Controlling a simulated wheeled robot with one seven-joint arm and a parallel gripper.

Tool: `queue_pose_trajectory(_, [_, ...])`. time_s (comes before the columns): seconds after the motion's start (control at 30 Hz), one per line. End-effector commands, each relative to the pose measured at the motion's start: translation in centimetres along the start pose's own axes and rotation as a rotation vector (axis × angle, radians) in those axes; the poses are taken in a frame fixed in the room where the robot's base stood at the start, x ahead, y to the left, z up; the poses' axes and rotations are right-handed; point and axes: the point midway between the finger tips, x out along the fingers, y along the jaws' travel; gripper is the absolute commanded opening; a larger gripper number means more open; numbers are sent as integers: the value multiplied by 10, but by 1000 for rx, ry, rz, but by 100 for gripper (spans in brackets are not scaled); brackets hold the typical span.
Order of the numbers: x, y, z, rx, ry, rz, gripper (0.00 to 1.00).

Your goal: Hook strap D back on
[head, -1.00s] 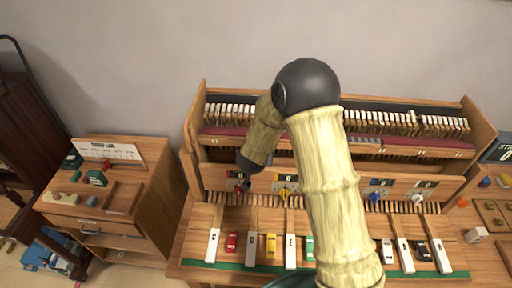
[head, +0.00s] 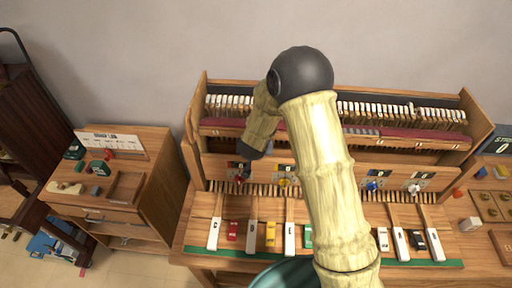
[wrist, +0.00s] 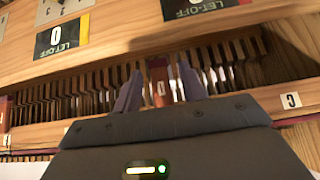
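In the wrist view my gripper (wrist: 158,88) has two purple-grey fingers spread apart. A small red-brown piece with a pale mark, likely a strap or tab (wrist: 159,72), stands between them, with narrow dark gaps on both sides. The mark is too blurred to read surely. Behind is a row of dark wooden action parts (wrist: 80,90). A "C" label (wrist: 290,101) sits on the wooden rail at the right. In the head view my forearm reaches down to the left part of the piano action, and my gripper is hidden. Which piece is strap D I cannot tell for certain.
Let-off panels (wrist: 57,37) sit on a wooden board close above the fingers. In the head view, red (head: 240,180), yellow (head: 284,181) and blue (head: 372,186) knobs line the front board. White keys (head: 214,234) lie below. A wooden cabinet (head: 155,190) stands left.

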Motion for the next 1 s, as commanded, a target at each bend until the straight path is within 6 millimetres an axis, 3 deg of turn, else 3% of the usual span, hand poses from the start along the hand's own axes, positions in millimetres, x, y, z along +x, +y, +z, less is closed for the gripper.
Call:
queue_pose_trajectory(0.27, [-3, 0, 0, 0, -1, 1, 42])
queue_pose_trajectory(0.43, [-17, 0, 0, -1, 1, -1, 42])
queue_pose_trajectory(1.0, [-112, -1, -1, -1, 3, -2, 42])
